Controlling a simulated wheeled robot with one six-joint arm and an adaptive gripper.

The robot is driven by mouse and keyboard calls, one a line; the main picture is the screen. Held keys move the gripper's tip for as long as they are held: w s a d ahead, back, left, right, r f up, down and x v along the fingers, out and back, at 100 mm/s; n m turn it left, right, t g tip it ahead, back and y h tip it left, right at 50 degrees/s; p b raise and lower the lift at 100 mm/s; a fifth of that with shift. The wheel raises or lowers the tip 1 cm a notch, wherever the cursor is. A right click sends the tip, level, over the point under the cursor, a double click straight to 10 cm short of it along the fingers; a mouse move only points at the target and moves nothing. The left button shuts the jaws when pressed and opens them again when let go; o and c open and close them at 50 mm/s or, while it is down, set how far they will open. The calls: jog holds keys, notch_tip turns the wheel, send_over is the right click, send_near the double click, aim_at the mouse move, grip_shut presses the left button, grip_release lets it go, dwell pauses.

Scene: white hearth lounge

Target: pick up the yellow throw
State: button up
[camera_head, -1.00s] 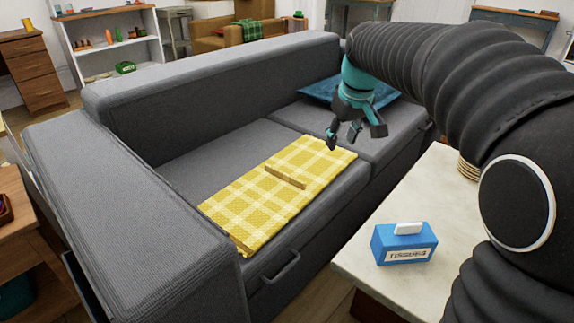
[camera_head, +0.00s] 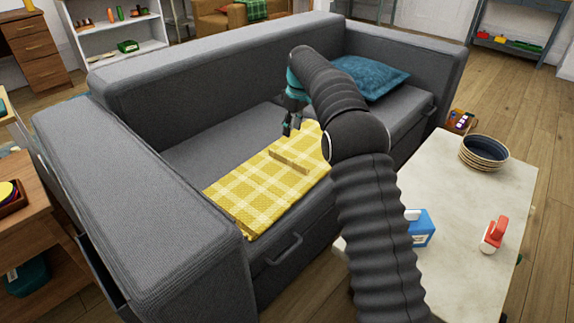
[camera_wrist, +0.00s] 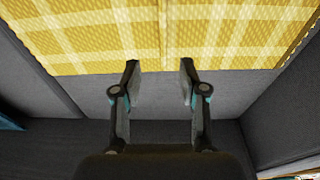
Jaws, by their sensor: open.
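The yellow throw (camera_head: 255,193) is a flat, folded plaid cloth with pale stripes. It lies on the seat of the grey sofa (camera_head: 215,140), with a raised fold across its middle. In the wrist view the throw (camera_wrist: 215,35) fills the top of the picture. My gripper (camera_head: 291,131) hangs above the seat at the throw's far edge. In the wrist view my gripper (camera_wrist: 160,66) has its two fingers apart with nothing between them, the tips overlapping the throw's edge in the picture. My arm hides the throw's right end in the head view.
A teal cushion (camera_head: 370,77) lies at the sofa's far end. The marble-topped table (camera_head: 470,225) at the right holds a stack of bowls (camera_head: 484,152), a blue tissue box (camera_head: 421,228) partly behind my arm, and a red-and-white item (camera_head: 493,235). The sofa's near arm (camera_head: 140,210) stands high.

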send_over(288, 158)
jog(key=f, duration=0.8)
jog(key=shift+w+d+f, duration=0.1)
jog(key=shift+w+d, duration=0.05)
jog(key=shift+w, duration=0.1)
jog(key=shift+a+f, duration=0.2)
jog(key=shift+f, duration=2.5)
jog(key=shift+r, duration=0.1)
grip_shut()
